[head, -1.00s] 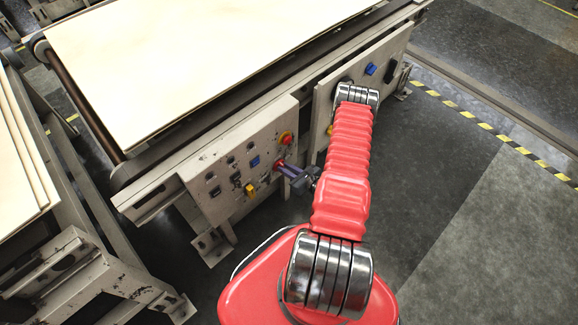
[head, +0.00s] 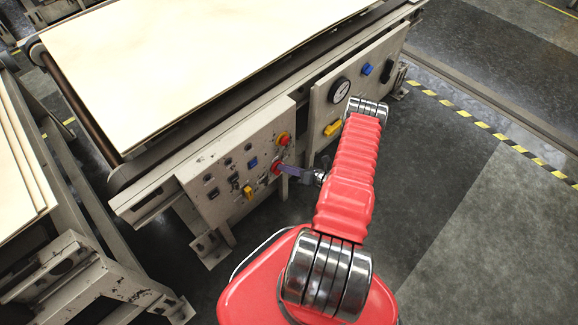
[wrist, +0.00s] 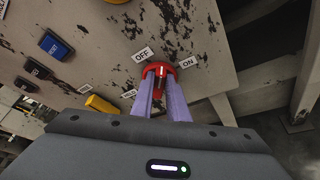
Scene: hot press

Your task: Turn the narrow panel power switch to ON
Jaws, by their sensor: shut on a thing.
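The red power switch (wrist: 160,69) sits on a worn beige panel (wrist: 205,40), between an OFF label (wrist: 142,54) and an ON label (wrist: 188,62). It also shows in the head view (head: 276,168), at the lower right of the panel's controls. My gripper (wrist: 161,84) is shut on the red switch, with a purple finger on each side of it. In the head view my gripper (head: 281,169) reaches the panel from the right. The fingers hide part of the switch, and I cannot tell exactly which label it points to.
A red and yellow knob (head: 282,139) sits just above the switch. A blue switch (head: 252,163) and a yellow switch (head: 247,192) are to its left. Open floor lies right.

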